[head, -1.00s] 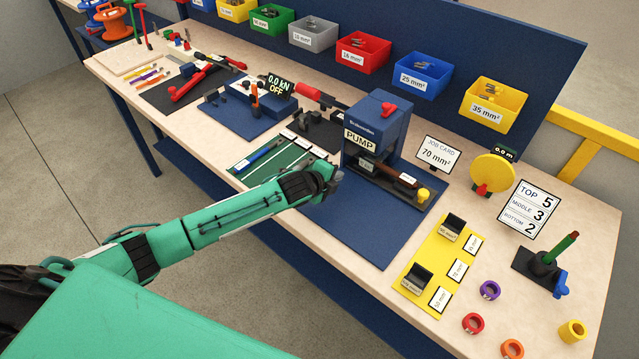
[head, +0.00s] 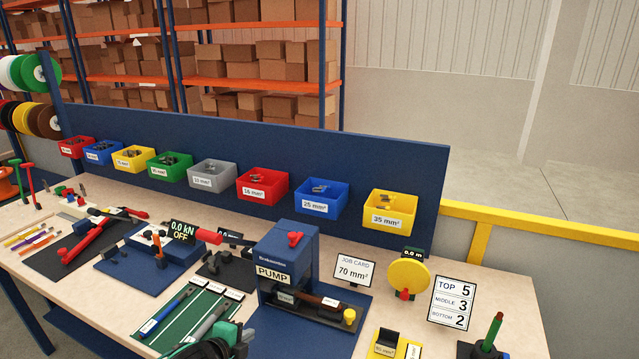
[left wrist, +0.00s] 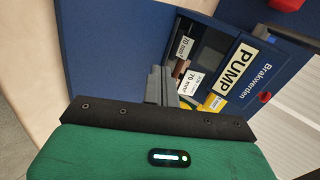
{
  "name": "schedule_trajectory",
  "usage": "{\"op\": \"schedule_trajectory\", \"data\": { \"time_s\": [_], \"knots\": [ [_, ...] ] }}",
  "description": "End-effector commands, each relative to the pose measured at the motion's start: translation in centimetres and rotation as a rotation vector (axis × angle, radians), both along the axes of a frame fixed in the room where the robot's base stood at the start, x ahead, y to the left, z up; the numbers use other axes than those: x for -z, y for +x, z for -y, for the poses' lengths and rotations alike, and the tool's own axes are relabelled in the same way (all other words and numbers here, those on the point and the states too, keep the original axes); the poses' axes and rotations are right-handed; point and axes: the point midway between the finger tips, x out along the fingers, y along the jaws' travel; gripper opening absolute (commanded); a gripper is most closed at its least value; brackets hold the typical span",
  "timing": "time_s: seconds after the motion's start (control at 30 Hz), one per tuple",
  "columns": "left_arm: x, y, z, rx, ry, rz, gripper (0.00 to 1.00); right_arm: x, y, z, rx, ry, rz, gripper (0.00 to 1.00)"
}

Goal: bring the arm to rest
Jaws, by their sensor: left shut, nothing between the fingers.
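My left arm shows only at the bottom edge of the head view, where its wrist and left gripper (head: 235,340) are partly cut off by the frame. It is in front of the blue press marked PUMP (head: 288,262), near the green tool mat (head: 172,325). In the left wrist view the grey fingers (left wrist: 160,86) are together with nothing between them. Beyond them is the PUMP press (left wrist: 245,75), with the 70 mm² label by its die area. Any gap between the fingertips and the press is hard to judge. My right arm is not in view.
A job card (head: 354,268), a yellow disc (head: 408,274) and a number board (head: 452,302) stand right of the press. Coloured bins, such as the yellow one (head: 390,208), line the blue back panel (head: 330,150). Shelves of boxes stand behind.

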Motion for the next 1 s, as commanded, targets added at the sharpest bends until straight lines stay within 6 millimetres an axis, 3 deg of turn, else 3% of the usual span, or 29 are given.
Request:
{"op": "schedule_trajectory", "data": {
  "time_s": [0.13, 0.33, 0.7, 1.0],
  "knots": [
    [1.7, -4.8, 2.8, -0.118, -0.156, -0.132, 0.0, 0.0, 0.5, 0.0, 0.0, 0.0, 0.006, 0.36],
    [2.9, -11.7, 3.9, -0.363, -0.363, -0.328, 0.0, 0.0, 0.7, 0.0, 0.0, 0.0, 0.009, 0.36],
    [4.3, -24.4, 0.7, -0.921, -0.637, -0.635, 0.0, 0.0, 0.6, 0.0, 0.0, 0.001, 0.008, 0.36],
    [4.4, -31.3, -2.0, -1.235, -0.715, -0.747, 0.0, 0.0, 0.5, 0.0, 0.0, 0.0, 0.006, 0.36]
  ]
}}
